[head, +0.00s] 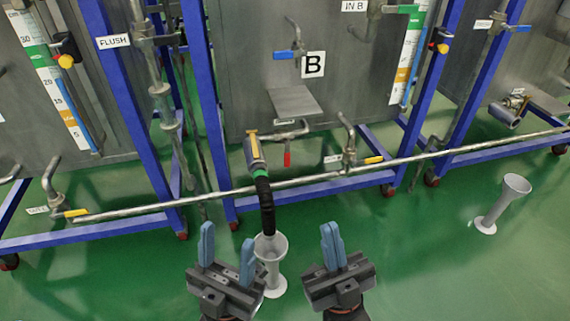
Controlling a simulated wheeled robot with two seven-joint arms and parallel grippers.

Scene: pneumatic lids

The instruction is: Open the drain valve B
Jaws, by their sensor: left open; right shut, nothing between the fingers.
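Tank B (225,65) stands ahead, with a "B" plate (313,64) on its front. Under it, a pipe outlet with a yellow lever (252,145) leads into a black hose (265,205), which hangs into a white floor funnel (273,247). A red handle (287,158) hangs beside this outlet. Another yellow lever (373,160) sits on the lower pipe to the right. The small labels are unreadable, so I cannot tell which is the drain valve. My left gripper (228,244) is open and empty, low before the funnel. My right gripper (333,236) is shut and empty, to its right.
Blue frame legs (205,110) flank the tank. A long grey pipe (310,178) crosses low in front. A second white funnel (503,200) stands at right. A blue lever (284,55) is higher on the tank. Green floor (410,260) is clear at front right.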

